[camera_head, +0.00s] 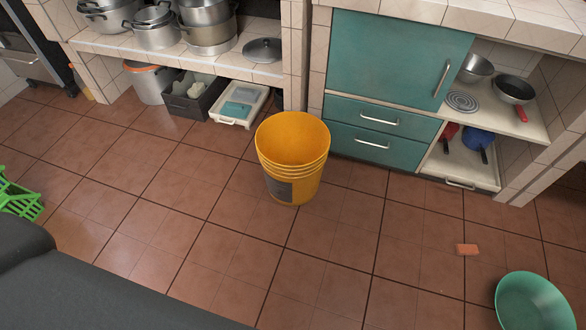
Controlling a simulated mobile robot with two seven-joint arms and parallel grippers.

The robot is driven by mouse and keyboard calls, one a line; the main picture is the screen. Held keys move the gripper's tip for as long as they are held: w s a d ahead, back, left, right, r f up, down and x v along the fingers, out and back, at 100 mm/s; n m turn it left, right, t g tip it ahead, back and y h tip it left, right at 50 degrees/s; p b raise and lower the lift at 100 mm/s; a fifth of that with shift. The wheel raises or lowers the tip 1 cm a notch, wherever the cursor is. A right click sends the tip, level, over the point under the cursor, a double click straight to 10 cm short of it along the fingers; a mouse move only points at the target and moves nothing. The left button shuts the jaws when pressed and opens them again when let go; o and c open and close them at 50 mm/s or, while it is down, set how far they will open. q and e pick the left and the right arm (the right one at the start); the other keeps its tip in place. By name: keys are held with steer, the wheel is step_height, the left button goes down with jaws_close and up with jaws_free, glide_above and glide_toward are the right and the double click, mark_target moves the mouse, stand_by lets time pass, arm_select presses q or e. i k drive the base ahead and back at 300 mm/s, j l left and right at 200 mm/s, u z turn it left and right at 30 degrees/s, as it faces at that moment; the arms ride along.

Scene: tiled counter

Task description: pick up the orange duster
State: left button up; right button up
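A small flat orange block (467,250), which fits the orange duster, lies on the tiled floor at the lower right in the head view. Its colour is close to that of the tiles, and it is too small to make out details. Nothing covers it. Neither of my grippers is in view. A dark grey shape fills the lower left corner and is probably part of my own body.
A yellow bucket (293,150) stands on the floor near the middle. A green basin (534,302) lies right of the block. Teal cabinets (385,70) and a pot shelf (185,45) line the back. A green crate (18,198) is at left. Floor around the block is clear.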

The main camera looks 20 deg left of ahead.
mark_target(461, 249)
steer(key=z, duration=1.2)
